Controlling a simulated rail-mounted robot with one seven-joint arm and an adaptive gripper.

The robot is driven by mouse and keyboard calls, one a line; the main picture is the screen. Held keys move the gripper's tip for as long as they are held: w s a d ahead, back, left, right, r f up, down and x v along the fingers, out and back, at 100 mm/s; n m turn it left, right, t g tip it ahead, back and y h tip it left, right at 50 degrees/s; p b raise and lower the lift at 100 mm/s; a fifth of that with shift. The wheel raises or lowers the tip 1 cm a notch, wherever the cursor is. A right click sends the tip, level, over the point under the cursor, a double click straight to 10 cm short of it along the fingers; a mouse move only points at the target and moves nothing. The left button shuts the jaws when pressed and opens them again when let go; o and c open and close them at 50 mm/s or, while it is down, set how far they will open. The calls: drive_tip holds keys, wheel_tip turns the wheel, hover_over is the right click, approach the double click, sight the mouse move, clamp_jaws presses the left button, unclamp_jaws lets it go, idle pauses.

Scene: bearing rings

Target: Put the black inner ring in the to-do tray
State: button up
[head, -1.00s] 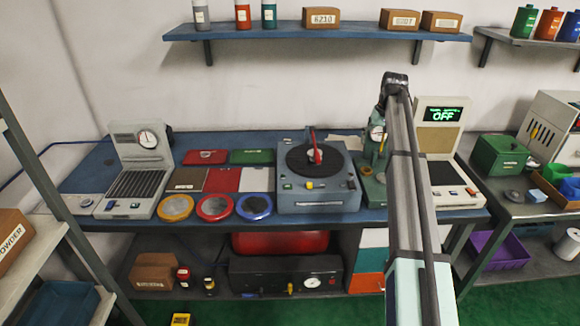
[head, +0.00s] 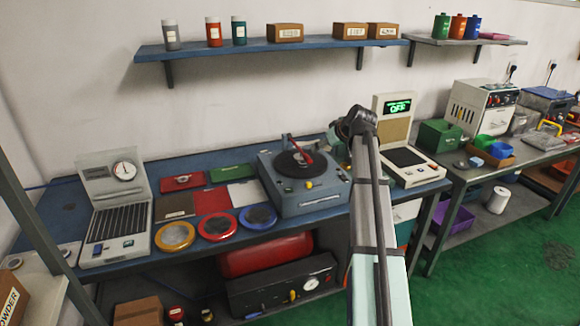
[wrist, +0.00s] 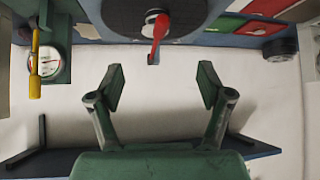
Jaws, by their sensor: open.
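I cannot pick out the black inner ring with certainty in either view. No tray is clearly marked as the to-do tray; flat mats and round dishes in yellow (head: 174,237), red (head: 217,226) and blue (head: 258,216) lie on the blue bench. My gripper (wrist: 161,86) is open and empty in the wrist view, its two green fingers spread against the pale wall. The turntable device (head: 326,193), with a black disc and red pointer, stands on the bench; its disc also shows in the wrist view (wrist: 120,14). In the head view my arm hides my gripper.
A beige display unit reading OFF (head: 425,166) stands right of my arm. A green box (head: 440,135) and small bins are on the right bench.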

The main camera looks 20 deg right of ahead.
drive_tip(key=p+x, duration=0.1)
drive_tip(key=x, duration=0.6)
drive_tip(key=d+p+x, duration=0.1)
drive_tip(key=x, duration=0.3)
drive_tip(key=shift+w+a+f+p, duration=0.1)
drive_tip(key=shift+w+f+p, duration=0.15)
drive_tip(key=shift+w+p, duration=0.05)
drive_tip(key=shift+p+x, duration=1)
drive_tip(key=shift+x, duration=1.5)
drive_tip(key=shift+w+f, duration=0.15)
drive_tip(key=shift+f, duration=0.2)
drive_tip(key=c, duration=1.4)
drive_tip(key=shift+r, duration=0.1)
